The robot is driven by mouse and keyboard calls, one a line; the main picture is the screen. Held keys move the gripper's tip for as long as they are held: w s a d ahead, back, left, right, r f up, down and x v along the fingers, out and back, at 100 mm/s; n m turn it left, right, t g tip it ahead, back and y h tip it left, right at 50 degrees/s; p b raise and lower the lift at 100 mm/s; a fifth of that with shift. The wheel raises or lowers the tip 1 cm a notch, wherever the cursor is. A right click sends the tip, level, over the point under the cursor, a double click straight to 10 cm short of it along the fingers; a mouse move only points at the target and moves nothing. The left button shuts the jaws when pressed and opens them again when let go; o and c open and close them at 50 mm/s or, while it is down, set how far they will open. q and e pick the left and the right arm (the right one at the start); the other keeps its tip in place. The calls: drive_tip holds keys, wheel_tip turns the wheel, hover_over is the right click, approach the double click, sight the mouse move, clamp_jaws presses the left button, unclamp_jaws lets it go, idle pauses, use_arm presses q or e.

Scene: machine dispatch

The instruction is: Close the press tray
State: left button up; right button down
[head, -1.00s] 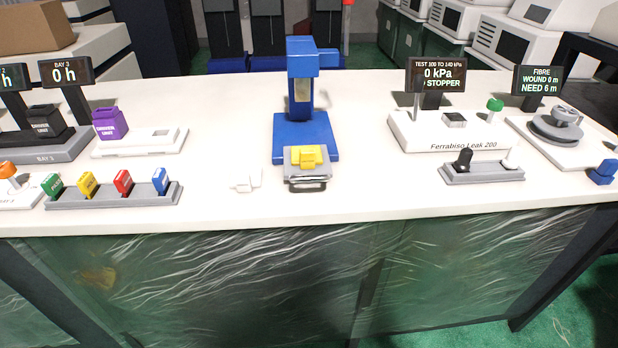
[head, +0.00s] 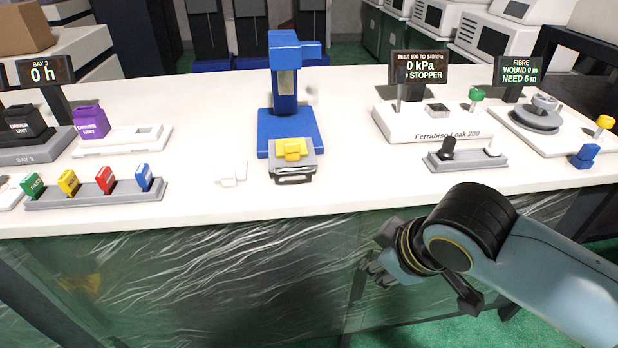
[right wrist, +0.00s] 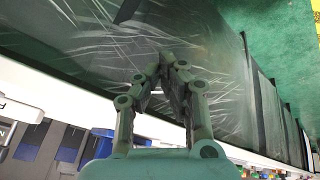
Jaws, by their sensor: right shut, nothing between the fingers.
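The blue press (head: 284,95) stands on the white bench. Its grey tray (head: 312,158) sticks out at the front of the press base, with a yellow block (head: 292,149) on it and a dark handle (head: 294,178) at its front edge. My right gripper (head: 374,274) is in front of the bench, below the top's front edge, to the right of the tray and apart from it. In the right wrist view its fingers (right wrist: 168,62) come together at the tips with nothing between them. My left gripper is not in view.
Left of the tray are a small white piece (head: 233,173) and a grey rack (head: 95,196) of coloured blocks. To the right stand a leak tester (head: 430,128) and a small grey holder (head: 466,158). The bench top's front strip near the tray is clear.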

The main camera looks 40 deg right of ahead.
sight(302, 149)
drive_tip(key=w+d+r+n+t, duration=0.1)
drive_tip(key=w, duration=0.1)
drive_tip(key=w+d+r+n+t, duration=0.1)
drive_tip(key=w+r+n+t, duration=0.3)
drive_tip(key=shift+w+d+r, duration=0.2)
drive_tip(key=shift+w+d, duration=0.1)
drive_tip(key=shift+d, duration=0.1)
wheel_tip(302, 149, up, 6)
drive_tip(key=s+n+t+y, duration=0.2)
drive_tip(key=s+n+y, duration=0.1)
drive_tip(key=n+y, duration=1.25)
drive_tip(key=w+a+f+n+h+b, duration=0.1)
drive_tip(key=w+a+b, duration=0.3)
drive_tip(key=w, duration=0.6)
drive_tip(key=shift+w+a+n+b, duration=0.3)
drive_tip(key=shift+a+n, duration=0.15)
drive_tip(key=shift+a, duration=0.35)
drive_tip(key=shift+f+h, duration=0.15)
drive_tip(key=shift+h, duration=0.1)
